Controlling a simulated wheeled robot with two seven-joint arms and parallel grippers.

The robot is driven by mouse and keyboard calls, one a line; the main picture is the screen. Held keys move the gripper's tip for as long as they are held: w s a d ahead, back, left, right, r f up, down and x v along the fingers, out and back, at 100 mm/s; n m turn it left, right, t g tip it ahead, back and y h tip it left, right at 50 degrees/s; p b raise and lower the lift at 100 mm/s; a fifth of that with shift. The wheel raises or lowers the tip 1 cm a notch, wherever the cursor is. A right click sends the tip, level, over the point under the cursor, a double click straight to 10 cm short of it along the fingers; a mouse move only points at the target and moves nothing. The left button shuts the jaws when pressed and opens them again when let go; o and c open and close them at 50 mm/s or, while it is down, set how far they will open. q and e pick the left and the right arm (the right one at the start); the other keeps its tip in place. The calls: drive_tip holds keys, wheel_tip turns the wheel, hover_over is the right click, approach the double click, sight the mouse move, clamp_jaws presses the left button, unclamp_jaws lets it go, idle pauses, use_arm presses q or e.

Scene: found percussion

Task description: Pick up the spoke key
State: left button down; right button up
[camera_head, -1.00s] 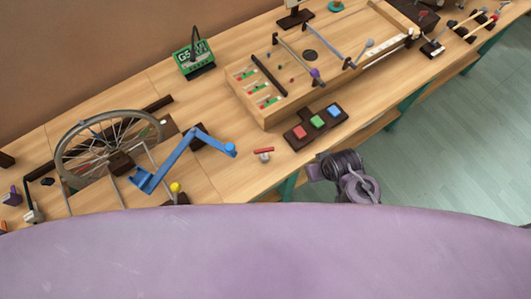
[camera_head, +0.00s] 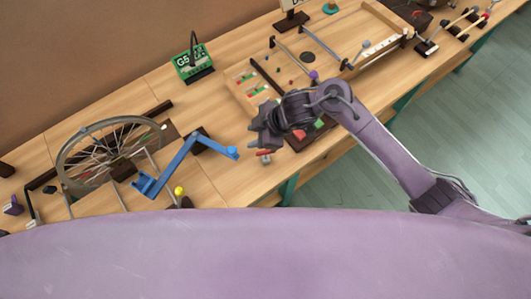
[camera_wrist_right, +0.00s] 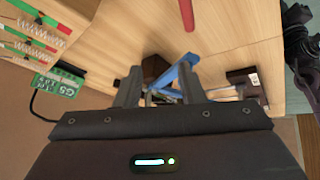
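The spoke key (camera_head: 264,153) looks like a small red bar. It lies on the workbench near its front edge, with a small grey piece just below it in the head view. My right gripper (camera_head: 260,135) is above and close beside it, partly covering it in that view. In the right wrist view the red bar (camera_wrist_right: 187,13) shows at the top edge, apart from the fingers. The right gripper's two fingers (camera_wrist_right: 160,88) are spread with nothing between them. My left gripper is not in view.
A blue crank arm (camera_head: 180,162) and a spoked wheel (camera_head: 108,155) are to the left. A wooden frame with springs (camera_head: 245,88) and a dark block with coloured pads (camera_head: 318,138) are close to my right arm. A green sign (camera_head: 192,64) stands behind.

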sight(266, 152)
drive_tip(key=d+n+g+h, duration=0.2)
drive_tip(key=d+g, duration=0.1)
drive_tip(key=d, duration=0.3)
drive_tip(key=x, duration=0.3)
drive_tip(key=s+p+x, duration=0.1)
drive_tip(key=x, duration=0.3)
drive_tip(key=shift+s+r+p, duration=0.15)
drive_tip(key=shift+p, duration=0.15)
drive_tip(key=shift+a+f, duration=0.2)
drive_tip(key=shift+f, duration=0.3)
clamp_jaws()
